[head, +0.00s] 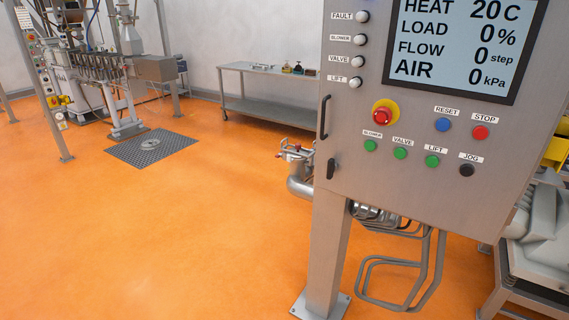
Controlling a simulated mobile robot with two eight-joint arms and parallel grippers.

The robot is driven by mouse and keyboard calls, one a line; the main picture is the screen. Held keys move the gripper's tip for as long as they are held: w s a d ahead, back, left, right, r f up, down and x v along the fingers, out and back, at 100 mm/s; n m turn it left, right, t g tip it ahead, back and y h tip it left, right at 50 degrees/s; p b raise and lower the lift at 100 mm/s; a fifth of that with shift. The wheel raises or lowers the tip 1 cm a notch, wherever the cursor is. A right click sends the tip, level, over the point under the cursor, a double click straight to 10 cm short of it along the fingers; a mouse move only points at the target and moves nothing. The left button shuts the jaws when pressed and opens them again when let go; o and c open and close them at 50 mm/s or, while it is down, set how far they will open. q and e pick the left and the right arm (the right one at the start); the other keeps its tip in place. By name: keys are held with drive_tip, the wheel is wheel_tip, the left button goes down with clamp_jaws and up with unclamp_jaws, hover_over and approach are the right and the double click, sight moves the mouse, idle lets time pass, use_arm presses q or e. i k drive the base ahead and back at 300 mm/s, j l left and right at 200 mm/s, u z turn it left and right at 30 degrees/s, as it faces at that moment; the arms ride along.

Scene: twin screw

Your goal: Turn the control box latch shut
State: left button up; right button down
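The grey control box (352,205) fills the right of the head view and stands on a metal post. Its latch (331,168) is a small dark handle low on the left edge of the front panel. The latch looks roughly upright; I cannot tell whether it is shut. A longer dark pull handle (324,117) sits above it on the same edge. The panel appears flush with the box. Neither of my grippers is in view.
The panel carries a screen (455,50), a red emergency button (382,114) and several coloured buttons. A bent metal pipe (299,186) runs behind the box on the left. A steel bench (270,106) stands farther back. The orange floor (170,230) at the left is clear.

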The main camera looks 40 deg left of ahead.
sight(332, 166)
drive_tip(key=u, duration=1.15)
